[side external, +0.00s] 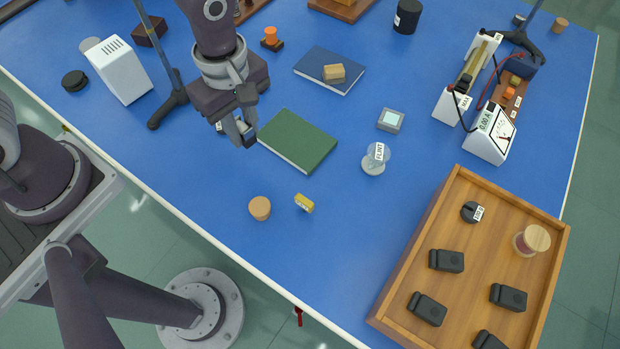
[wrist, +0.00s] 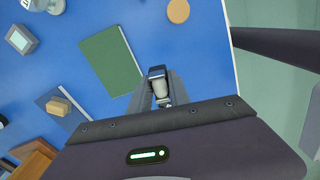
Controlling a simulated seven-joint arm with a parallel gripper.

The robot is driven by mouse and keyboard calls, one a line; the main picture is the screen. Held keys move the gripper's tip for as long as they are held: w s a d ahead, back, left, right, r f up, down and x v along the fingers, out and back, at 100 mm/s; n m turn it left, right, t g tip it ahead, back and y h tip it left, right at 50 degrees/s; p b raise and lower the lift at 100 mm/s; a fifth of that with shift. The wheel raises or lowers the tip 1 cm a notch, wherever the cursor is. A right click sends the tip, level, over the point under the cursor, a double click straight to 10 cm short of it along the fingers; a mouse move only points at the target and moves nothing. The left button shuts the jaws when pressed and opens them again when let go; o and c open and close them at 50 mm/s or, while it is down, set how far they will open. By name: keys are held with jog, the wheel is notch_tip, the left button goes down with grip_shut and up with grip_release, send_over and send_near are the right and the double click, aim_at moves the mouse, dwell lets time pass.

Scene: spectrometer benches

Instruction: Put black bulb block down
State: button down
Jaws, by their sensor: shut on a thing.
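My gripper (side external: 238,130) points down at the left side of the green book in the side external view. In the wrist view my gripper (wrist: 158,92) is shut on a small block with a dark end and a pale, rounded part, which I take as the black bulb block (wrist: 157,72). In the side external view the fingers mostly hide the block. I cannot tell whether it touches the blue table (side external: 215,180).
The green book (side external: 297,140) lies close beside my gripper. A stand (side external: 168,105) is to the left. A wooden tray (side external: 405,265) holds several black blocks. Blue table is clear between gripper and cork disc.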

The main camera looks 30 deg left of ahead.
jog(key=w+d+m, duration=0.2)
jog(key=d+m, duration=0.4)
jog(key=d, duration=0.4)
jog(key=m, duration=1)
send_over(359, 244)
notch_tip(359, 244, down, 10)
jog(key=shift+r, duration=0.1)
jog(key=c, duration=1.2)
grip_release()
